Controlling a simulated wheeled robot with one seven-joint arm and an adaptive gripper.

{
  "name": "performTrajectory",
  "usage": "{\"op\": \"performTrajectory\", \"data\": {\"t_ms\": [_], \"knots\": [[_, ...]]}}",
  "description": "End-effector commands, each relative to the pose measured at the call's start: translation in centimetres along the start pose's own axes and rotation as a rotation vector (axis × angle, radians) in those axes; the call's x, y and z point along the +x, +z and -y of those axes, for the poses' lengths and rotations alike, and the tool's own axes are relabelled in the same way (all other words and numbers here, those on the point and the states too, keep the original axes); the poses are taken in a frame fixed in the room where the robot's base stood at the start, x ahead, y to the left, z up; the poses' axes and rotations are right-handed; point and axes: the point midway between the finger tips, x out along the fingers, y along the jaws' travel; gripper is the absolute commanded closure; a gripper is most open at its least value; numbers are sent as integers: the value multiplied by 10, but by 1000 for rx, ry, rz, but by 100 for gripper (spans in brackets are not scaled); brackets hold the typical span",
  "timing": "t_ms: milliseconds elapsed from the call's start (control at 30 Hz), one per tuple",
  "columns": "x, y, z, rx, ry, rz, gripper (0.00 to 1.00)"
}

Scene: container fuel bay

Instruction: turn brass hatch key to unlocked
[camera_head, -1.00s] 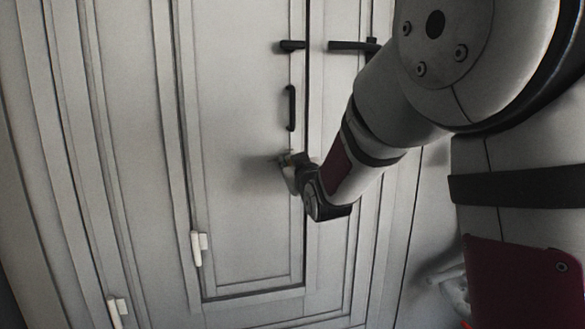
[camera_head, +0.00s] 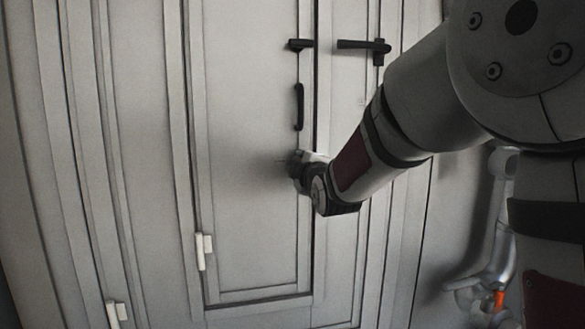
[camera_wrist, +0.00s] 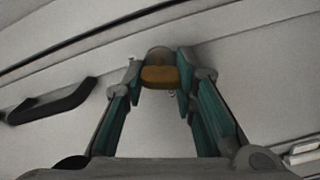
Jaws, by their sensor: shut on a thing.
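The brass hatch key (camera_wrist: 160,77) shows in the wrist view as a small, rounded brass block in front of a grey round mount on the panel. My gripper (camera_wrist: 162,84) has its teal-lined fingers on the left and right sides of the key and is shut on it. In the head view my gripper (camera_head: 297,165) is at the pale door, near its right edge and below the black pull handle. The key is hidden there behind my gripper. No lock marking is readable.
The pale door (camera_head: 250,220) has a black pull handle (camera_head: 299,106) above my gripper, also in the wrist view (camera_wrist: 52,104). A black lever (camera_head: 362,45) is higher up. White hinges (camera_head: 203,250) are at lower left. A pale pipe-like shape (camera_head: 495,235) is at right.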

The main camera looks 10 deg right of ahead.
Motion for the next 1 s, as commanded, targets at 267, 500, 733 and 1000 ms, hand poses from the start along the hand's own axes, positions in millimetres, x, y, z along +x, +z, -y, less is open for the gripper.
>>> {"op": "performTrajectory", "data": {"t_ms": [267, 500, 733, 1000], "knots": [[0, 2, -2, -196, 6, 3, 100], [0, 2, -2, -295, 7, 3, 100], [0, 2, -3, -331, 8, 4, 100], [0, 2, -4, -335, 10, 4, 100]]}}
